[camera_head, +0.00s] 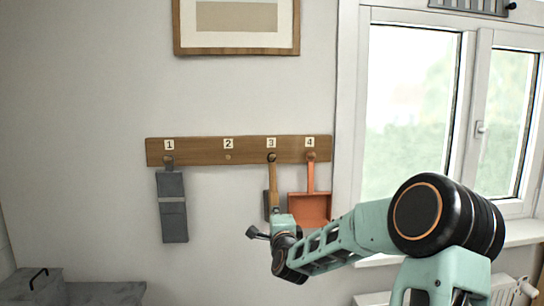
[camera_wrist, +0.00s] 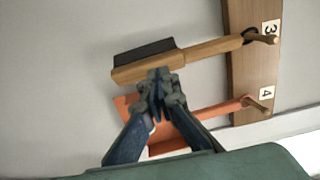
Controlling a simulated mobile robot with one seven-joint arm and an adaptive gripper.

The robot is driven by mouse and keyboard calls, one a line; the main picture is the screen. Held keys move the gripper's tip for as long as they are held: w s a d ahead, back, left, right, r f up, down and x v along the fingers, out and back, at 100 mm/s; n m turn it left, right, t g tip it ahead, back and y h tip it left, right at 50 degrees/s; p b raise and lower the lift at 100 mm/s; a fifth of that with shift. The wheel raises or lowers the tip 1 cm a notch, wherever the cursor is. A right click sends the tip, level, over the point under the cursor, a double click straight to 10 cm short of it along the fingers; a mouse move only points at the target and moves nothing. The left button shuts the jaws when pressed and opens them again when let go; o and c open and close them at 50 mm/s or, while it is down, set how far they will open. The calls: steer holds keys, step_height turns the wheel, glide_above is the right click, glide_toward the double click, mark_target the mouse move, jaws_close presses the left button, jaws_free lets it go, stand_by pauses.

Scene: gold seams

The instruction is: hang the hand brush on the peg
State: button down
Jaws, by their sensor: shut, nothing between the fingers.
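The hand brush (camera_head: 272,182) has a wooden body and dark bristles. It hangs from peg 3 (camera_head: 271,157) on the wooden peg board (camera_head: 190,151). In the wrist view the loop at the end of the brush's handle (camera_wrist: 215,46) is around the peg (camera_wrist: 265,39) below the number 3. My gripper (camera_wrist: 159,78) is shut and empty. Its fingertips overlap the lower edge of the brush's wide end in the wrist view; I cannot tell whether they touch it.
An orange dustpan (camera_head: 309,208) hangs on peg 4, close beside the brush and partly behind my fingers in the wrist view. A grey two-part item (camera_head: 172,205) hangs on peg 1. Peg 2 (camera_head: 228,157) is bare. A window (camera_head: 408,110) is at the right.

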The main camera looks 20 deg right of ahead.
steer(key=shift+b+x, duration=0.7)
steer(key=shift+x, duration=2.2)
steer(key=shift+b+v, duration=0.9)
steer(key=shift+v, duration=1.5)
stand_by(1.2)
glide_toward(272, 203)
steer(key=shift+v, duration=1.05)
